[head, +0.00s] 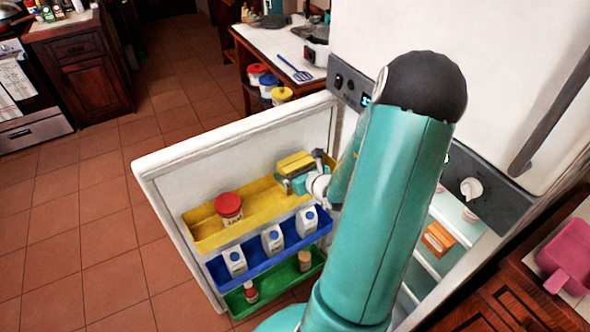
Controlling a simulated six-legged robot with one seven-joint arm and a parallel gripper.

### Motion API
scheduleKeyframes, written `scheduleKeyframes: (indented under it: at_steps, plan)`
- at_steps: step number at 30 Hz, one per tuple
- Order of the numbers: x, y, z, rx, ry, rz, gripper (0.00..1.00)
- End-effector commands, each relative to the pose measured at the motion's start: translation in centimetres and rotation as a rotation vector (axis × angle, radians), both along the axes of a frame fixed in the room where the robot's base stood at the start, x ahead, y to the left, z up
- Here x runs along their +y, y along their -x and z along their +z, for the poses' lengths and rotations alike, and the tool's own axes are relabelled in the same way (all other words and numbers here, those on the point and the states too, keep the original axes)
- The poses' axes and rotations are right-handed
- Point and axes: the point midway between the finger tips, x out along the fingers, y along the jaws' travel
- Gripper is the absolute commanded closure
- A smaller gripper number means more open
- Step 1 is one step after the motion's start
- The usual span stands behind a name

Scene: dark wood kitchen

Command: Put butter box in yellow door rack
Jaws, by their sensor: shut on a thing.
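The yellow door rack (262,203) is the top bin on the inside of the open fridge door. A yellow box (295,161), which looks like the butter box, is at the right end of this rack. My gripper (292,178) is shut on it, coming in from the right. The box's lower part and the fingertips are partly hidden, so I cannot tell whether the box touches the rack floor. A jar with a red lid (229,207) stands in the left part of the same rack.
Below are a blue rack (252,268) with white cartons (272,238) and a green rack (272,284) with small bottles. The open door (172,165) stands left of my arm. An orange box (438,238) lies inside the fridge. The yellow rack's middle is clear.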

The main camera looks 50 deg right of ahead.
Motion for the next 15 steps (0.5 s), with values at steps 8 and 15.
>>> scheduleKeyframes:
  at_steps: [8,15]
  plan:
    - [0.01,-0.12,-0.75,-0.002,0.001,0.002,0.39]
    - [-0.05,-0.18,-1.07,0.0,0.001,0.001,0.03]
